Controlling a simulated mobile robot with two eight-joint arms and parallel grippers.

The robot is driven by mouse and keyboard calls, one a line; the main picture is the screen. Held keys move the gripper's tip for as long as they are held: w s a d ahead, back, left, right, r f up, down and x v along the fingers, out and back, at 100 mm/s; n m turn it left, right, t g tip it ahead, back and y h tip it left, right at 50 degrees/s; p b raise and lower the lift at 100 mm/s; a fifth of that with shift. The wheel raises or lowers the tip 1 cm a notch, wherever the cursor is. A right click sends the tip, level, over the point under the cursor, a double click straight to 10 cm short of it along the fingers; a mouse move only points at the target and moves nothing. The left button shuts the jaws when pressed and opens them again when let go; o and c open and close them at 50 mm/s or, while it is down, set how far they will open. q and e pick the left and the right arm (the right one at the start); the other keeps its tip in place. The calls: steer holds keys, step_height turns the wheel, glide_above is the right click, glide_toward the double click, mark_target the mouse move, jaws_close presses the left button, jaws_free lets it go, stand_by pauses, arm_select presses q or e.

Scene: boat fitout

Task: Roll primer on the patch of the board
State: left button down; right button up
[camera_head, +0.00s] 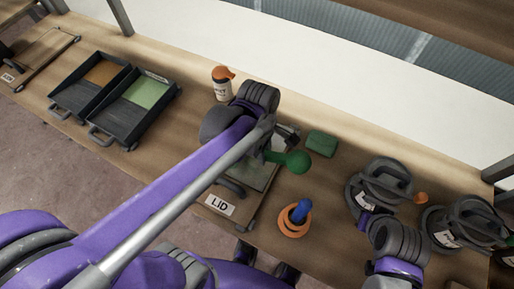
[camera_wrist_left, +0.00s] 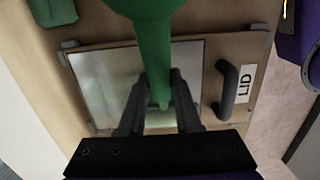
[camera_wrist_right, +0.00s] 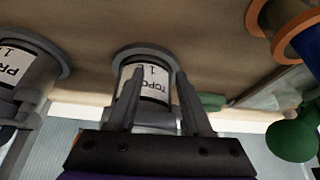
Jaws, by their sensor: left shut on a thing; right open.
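The board marked LID (camera_head: 220,204) lies on the bench under my left arm, which hides part of it. In the left wrist view its pale grey patch (camera_wrist_left: 100,82) shows beside a dark handle, with a lighter strip near the fingertips. My left gripper (camera_head: 270,150) is over the board, shut on a green tool (camera_head: 291,161) with a round knob. In the left wrist view the tool (camera_wrist_left: 152,50) runs down between the fingers. Its working end is hard to make out, and I cannot tell if it touches the patch.
Two dark trays, one orange inside (camera_head: 103,73) and one green inside (camera_head: 148,92), stand at left. A bottle with an orange cap (camera_head: 222,85), a green block (camera_head: 321,143) and an orange ring with a blue knob (camera_head: 296,218) surround the board.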

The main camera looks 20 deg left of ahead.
arm_select(q)
steer(key=shift+d, duration=1.1)
steer(key=shift+s+d+f, duration=0.1)
steer(key=shift+s+d, duration=0.05)
steer(key=shift+d, duration=1.05)
steer(key=shift+s+d, duration=0.1)
steer(key=shift+d, duration=1.1)
arm_select(e)
steer(key=shift+s+f, duration=0.1)
steer(key=shift+f, duration=0.1)
arm_select(q)
steer(key=shift+d, duration=0.1)
steer(key=shift+s+d, duration=0.2)
steer(key=shift+d, duration=2.1)
arm_select(e)
steer(key=shift+f, duration=0.1)
arm_select(q)
steer(key=shift+w+a, duration=0.2)
steer(key=shift+a, duration=2.2)
